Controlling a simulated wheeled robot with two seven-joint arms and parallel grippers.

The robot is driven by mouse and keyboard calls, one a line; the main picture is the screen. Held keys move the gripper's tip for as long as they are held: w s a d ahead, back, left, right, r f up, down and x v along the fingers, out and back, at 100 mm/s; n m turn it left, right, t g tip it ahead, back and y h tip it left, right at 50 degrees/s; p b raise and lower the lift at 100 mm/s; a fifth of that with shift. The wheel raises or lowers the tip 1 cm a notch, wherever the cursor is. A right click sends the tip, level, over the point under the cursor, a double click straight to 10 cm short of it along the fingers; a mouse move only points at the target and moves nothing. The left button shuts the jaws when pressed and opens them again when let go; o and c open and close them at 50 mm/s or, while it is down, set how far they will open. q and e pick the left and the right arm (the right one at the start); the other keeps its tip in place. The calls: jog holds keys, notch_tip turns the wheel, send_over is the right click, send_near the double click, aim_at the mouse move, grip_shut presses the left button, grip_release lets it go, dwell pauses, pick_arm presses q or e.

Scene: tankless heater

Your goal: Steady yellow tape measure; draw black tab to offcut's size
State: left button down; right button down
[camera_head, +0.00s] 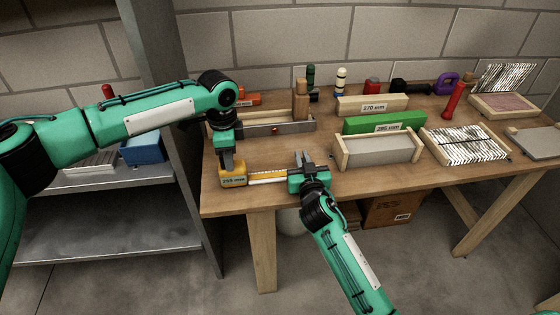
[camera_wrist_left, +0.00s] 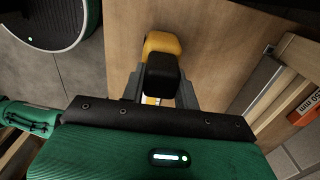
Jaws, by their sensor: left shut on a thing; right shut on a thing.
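The yellow tape measure (camera_head: 232,181) sits near the front left edge of the bench, with a label that seems to read about 256 mm. My left gripper (camera_head: 231,165) is shut on it from above; the left wrist view shows its yellow and black body (camera_wrist_left: 162,44) between the fingers. A pale tape strip (camera_head: 268,176) runs out to the right. My right gripper (camera_head: 303,163) is shut at its end, hiding the black tab. Labelled pieces are a wooden block (camera_head: 353,106) marked 270 mm, a green block (camera_head: 400,119) marked 285 mm and an orange one (camera_head: 248,98).
A grey-topped wooden tray (camera_head: 376,149) stands right of my right gripper. A long wooden and metal fixture (camera_head: 270,129) lies behind the tape. Bottles, a red-handled tool (camera_head: 454,100) and silvery-striped boxes stand further back and right.

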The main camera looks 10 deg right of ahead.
jog(key=shift+d, duration=2.1)
jog(key=c, duration=1.5)
grip_release()
jog(key=s, duration=1.2)
